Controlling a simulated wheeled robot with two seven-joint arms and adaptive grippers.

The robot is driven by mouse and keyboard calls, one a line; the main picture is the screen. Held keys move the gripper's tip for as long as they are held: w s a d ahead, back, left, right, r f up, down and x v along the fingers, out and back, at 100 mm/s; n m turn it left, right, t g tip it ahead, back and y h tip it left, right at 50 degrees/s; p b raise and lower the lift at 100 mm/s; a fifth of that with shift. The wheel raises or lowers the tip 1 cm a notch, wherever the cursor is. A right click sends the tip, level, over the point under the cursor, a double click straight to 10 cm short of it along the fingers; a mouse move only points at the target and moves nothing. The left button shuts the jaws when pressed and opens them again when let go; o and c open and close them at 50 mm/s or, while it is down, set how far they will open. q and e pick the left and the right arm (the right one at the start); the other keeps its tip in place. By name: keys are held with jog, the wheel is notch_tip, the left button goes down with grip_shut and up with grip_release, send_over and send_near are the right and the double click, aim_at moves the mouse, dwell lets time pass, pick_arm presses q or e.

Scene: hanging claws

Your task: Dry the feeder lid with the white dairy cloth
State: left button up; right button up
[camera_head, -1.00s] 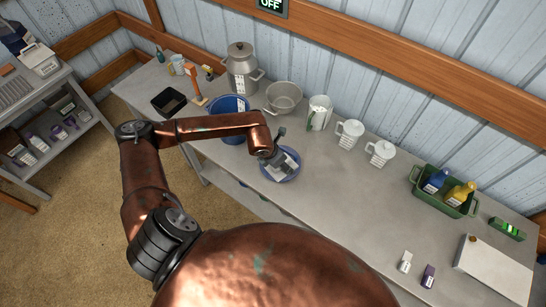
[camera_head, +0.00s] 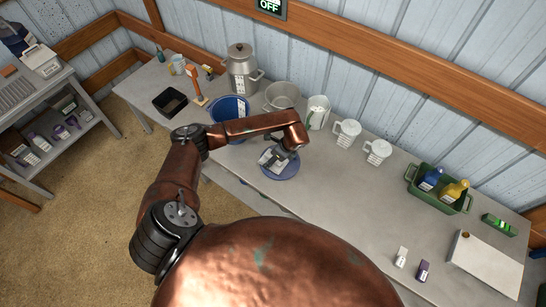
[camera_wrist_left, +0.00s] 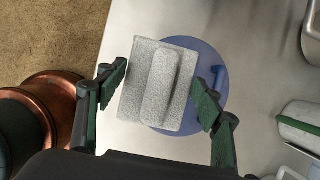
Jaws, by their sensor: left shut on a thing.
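The feeder lid (camera_head: 289,171) is a round blue disc lying flat on the grey bench. It also shows in the left wrist view (camera_wrist_left: 209,62), with a small blue handle near its right edge. My left gripper (camera_head: 277,157) is over the lid and shut on the white dairy cloth (camera_head: 270,160), a folded pale pad with a raised strip. In the left wrist view the cloth (camera_wrist_left: 140,88) lies between the two fingers (camera_wrist_left: 160,77) and covers the left and middle of the lid. I cannot tell how firmly it touches the lid. My right gripper is not in view.
A blue bucket (camera_head: 229,103), a metal pot (camera_head: 283,96) and a milk can (camera_head: 240,68) stand behind and left of the lid. White jugs (camera_head: 346,132) stand to the right. A green crate (camera_head: 437,200) holds bottles farther right.

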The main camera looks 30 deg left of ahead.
pick_arm(q)
jog(key=shift+f+b, duration=2.15)
jog(key=shift+f, duration=1.4)
jog(key=shift+f+b, duration=0.2)
jog(key=shift+b, duration=0.1)
jog(key=shift+d, duration=0.1)
